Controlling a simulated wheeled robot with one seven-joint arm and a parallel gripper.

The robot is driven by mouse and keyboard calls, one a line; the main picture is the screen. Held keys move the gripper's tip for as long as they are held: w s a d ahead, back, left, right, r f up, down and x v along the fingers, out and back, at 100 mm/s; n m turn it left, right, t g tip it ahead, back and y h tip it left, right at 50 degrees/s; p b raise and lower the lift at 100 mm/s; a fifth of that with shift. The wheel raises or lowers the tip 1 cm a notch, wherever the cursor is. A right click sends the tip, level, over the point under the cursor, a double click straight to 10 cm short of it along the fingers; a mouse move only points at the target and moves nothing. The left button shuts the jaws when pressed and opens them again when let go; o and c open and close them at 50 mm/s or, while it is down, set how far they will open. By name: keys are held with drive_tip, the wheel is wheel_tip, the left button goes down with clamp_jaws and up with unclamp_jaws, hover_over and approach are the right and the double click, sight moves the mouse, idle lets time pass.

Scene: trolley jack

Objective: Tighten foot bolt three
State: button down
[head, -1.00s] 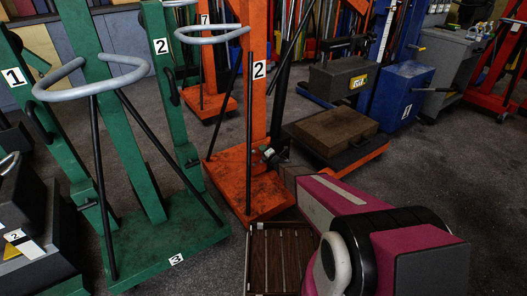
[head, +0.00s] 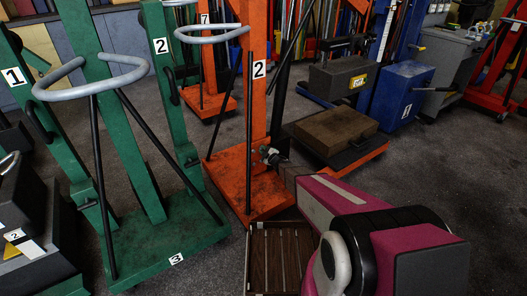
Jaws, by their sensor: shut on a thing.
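An orange jack stand (head: 236,196) stands in the middle, with a white 2 on its upright post and a flat orange foot plate.
A brown slatted tray (head: 282,262) lies in front of the orange foot. A brown block (head: 335,134) on an orange base is behind my arm. A blue box (head: 402,94) stands farther back. Open floor lies at the right.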

drive_tip(key=m, duration=0.5)
drive_tip(key=shift+f+m, duration=0.1)
drive_tip(key=shift+m, duration=0.2)
drive_tip(key=m, duration=0.5)
drive_tip(key=shift+s+a, duration=0.1)
drive_tip(key=shift+a, duration=0.05)
drive_tip(key=shift+m, duration=0.4)
drive_tip(key=c, duration=1)
unclamp_jaws()
drive_tip(key=v, duration=1)
drive_tip(key=shift+s+d, duration=0.25)
drive_tip(key=shift+s, duration=0.05)
